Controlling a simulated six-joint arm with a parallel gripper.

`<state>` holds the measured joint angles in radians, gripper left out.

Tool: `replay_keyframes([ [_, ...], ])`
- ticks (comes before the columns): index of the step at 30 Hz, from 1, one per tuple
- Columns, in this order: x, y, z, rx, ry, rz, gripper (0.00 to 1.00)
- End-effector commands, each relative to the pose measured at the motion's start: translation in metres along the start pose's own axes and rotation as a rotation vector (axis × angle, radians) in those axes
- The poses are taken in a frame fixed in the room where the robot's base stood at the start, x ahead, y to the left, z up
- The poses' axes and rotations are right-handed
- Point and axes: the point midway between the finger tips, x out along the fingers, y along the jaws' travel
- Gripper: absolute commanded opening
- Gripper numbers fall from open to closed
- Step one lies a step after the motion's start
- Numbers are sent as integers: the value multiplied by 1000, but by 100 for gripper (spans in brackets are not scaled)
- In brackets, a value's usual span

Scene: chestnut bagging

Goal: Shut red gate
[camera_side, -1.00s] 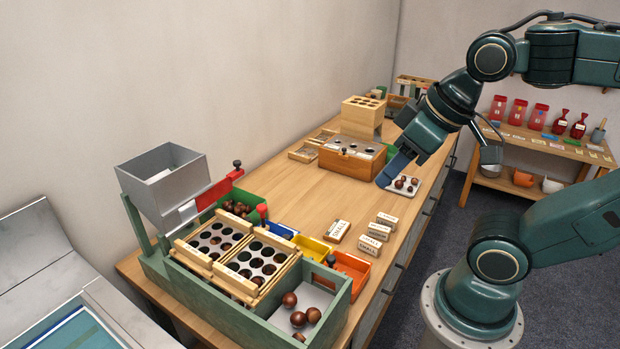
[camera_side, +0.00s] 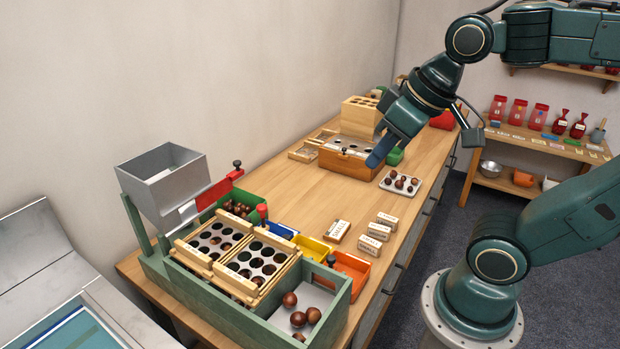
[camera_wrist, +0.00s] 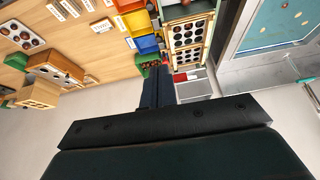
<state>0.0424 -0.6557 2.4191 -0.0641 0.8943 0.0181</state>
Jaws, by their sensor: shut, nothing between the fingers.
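The red gate (camera_side: 214,193) is a flat red slide with a black knob at its upper right end. It sticks out to the right from under the grey hopper (camera_side: 162,182). In the wrist view a bit of red that looks like the gate (camera_wrist: 180,78) shows just right of my fingers, partly cut off. My gripper (camera_side: 376,160) is shut and empty. It hangs over the brown wooden box near the middle of the bench, well to the right of the gate. In the wrist view its fingers (camera_wrist: 158,84) are together.
The green sorting frame (camera_side: 230,305) holds two sieve trays and loose chestnuts. A red-topped peg (camera_side: 262,213) stands near the gate. The wooden box (camera_side: 350,160), a white chestnut tray (camera_side: 400,181) and several labelled blocks (camera_side: 370,245) stand right. The bench between gate and box is clear.

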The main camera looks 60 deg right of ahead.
Motion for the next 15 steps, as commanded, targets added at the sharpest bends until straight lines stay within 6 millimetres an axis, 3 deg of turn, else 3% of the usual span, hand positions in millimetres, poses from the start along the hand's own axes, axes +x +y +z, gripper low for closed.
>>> replay_keyframes([
  [15, 26, 13, -122, 38, -30, -93, 0],
])
